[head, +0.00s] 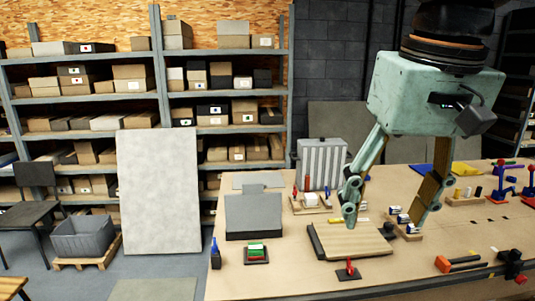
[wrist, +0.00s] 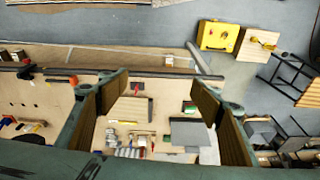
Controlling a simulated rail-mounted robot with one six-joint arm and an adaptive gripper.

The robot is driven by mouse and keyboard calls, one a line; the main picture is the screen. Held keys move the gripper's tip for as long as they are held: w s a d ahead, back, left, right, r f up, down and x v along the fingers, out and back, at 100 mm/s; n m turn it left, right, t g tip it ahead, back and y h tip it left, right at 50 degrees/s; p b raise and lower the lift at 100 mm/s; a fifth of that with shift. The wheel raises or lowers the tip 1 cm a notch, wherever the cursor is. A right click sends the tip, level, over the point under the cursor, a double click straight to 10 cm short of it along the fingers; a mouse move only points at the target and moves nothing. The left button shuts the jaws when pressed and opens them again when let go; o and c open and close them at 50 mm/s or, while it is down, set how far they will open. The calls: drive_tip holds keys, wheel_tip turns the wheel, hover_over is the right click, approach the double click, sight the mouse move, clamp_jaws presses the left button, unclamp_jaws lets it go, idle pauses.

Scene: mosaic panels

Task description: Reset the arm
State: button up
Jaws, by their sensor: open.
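My gripper (head: 385,215) is a pale green two-fingered hand with brown pads, hanging from the upper right of the head view above the workbench. Its fingers are spread wide and nothing shows between them. It hangs over a flat wooden board (head: 352,240) lying on the bench, apparently above it; the exact gap is hard to judge. In the wrist view the gripper (wrist: 165,95) shows its two fingers far apart, with the bench items seen below between them.
The workbench (head: 300,283) carries a grey panel on a stand (head: 254,213), a ribbed grey box (head: 321,162), a green-topped block (head: 256,251), a red-handled tool (head: 348,270) and an orange clamp (head: 458,263). Loaded shelves (head: 155,60) stand behind. A pale slab (head: 160,190) leans left of the bench.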

drive_tip(key=s+d+f+t+b, duration=0.1)
drive_tip(key=s+d+f+b, duration=0.1)
drive_tip(key=s+f, duration=0.9)
drive_tip(key=s+b, duration=0.1)
drive_tip(key=s, duration=0.2)
drive_tip(key=shift+f+t, duration=0.3)
